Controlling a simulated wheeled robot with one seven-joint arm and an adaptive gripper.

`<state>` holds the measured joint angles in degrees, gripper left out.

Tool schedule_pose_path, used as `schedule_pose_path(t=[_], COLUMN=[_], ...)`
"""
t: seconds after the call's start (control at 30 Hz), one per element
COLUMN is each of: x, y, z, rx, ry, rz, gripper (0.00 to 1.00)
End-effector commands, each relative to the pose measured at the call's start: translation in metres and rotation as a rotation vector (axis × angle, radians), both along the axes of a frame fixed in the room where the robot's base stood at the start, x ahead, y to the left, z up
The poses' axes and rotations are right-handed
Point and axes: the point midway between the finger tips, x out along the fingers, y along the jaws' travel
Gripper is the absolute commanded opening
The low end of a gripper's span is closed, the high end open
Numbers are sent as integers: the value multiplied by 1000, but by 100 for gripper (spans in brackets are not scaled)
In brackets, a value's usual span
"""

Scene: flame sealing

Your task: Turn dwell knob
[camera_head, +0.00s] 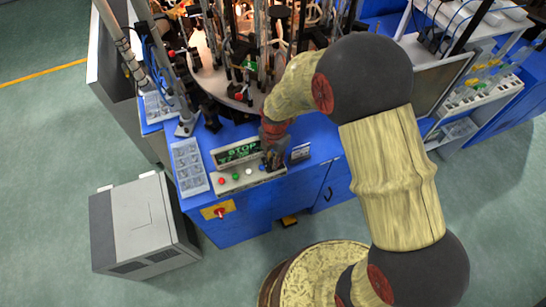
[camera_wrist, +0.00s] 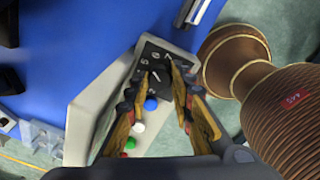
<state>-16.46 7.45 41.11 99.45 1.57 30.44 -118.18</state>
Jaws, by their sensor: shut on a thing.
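The dwell knob's black dial plate (camera_wrist: 150,56) with white marks sits at the end of a pale control box in the wrist view. My gripper (camera_wrist: 166,72) has its fingertips closed in over the dial, shut on the knob. The knob itself is mostly hidden between the fingers. In the head view my gripper (camera_head: 271,160) reaches down to the right end of the control box (camera_head: 228,188); the knob is hidden there.
Blue (camera_wrist: 151,103), white (camera_wrist: 138,127), green (camera_wrist: 130,142) and red (camera_wrist: 122,155) buttons line the box beside my fingers. A green STOP display (camera_head: 238,152) stands behind it. A red switch on a yellow plate (camera_head: 218,211) is on the blue cabinet's front.

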Motion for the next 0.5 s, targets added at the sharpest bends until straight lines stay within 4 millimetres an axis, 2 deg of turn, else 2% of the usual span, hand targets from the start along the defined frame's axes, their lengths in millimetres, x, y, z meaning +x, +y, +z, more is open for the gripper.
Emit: schedule_pose_path(t=[0.2, 0.5], x=[1, 1], y=[0, 0], z=[0, 0], rx=[0, 0], ry=[-1, -1], rz=[153, 277], gripper=[0, 0])
